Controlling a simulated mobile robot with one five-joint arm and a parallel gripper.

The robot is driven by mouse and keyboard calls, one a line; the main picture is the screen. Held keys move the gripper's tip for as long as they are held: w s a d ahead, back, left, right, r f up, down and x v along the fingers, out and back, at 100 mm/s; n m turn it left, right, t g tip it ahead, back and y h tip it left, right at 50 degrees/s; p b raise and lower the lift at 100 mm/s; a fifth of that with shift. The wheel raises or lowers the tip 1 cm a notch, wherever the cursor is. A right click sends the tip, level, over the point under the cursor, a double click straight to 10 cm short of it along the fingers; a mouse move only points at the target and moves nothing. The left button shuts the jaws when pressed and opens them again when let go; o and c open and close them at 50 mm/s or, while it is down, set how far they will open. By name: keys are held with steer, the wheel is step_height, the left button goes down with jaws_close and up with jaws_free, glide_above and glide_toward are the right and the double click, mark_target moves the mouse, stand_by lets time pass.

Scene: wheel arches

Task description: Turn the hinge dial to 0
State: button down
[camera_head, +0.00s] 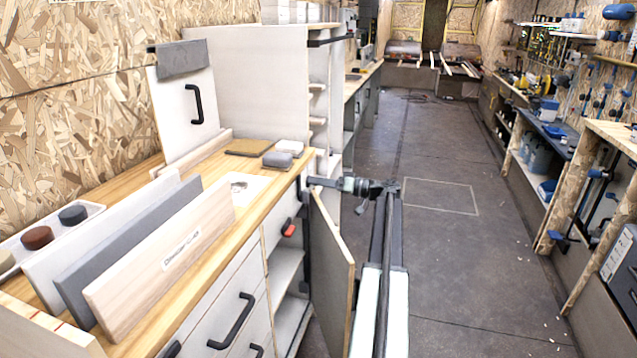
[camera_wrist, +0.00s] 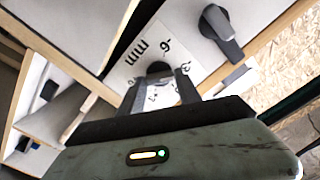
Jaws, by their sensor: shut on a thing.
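The hinge dial (camera_wrist: 134,62) shows in the wrist view as a white plate with dark printed marks, among them "mm" and a digit that may be a 6 or a 9. A dark round knob (camera_wrist: 157,69) sits in its middle. My gripper (camera_wrist: 161,76) has one finger on each side of the knob and is shut on it. The fingers and wrist cover part of the scale, and I cannot tell the reading. In the head view my gripper (camera_head: 316,182) reaches left to the cabinet's front edge, beside an open door; the dial is hidden there.
The open cabinet door (camera_head: 333,262) stands out just below my gripper. A dark grey handle (camera_wrist: 219,30) is near the dial in the wrist view. The worktop (camera_head: 200,262) holds boards and small blocks. The floor (camera_head: 445,255) to the right is mostly clear.

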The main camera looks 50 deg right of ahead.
steer(key=m, duration=0.5)
steer(key=shift+w+d+m, duration=0.1)
steer(key=shift+m, duration=0.3)
steer(key=m, duration=0.5)
steer(key=shift+f, duration=0.1)
steer(key=shift+m, duration=0.3)
steer(key=c, duration=0.8)
jaws_free()
steer(key=shift+c, duration=0.2)
steer(key=shift+f, duration=0.1)
steer(key=v, duration=0.8)
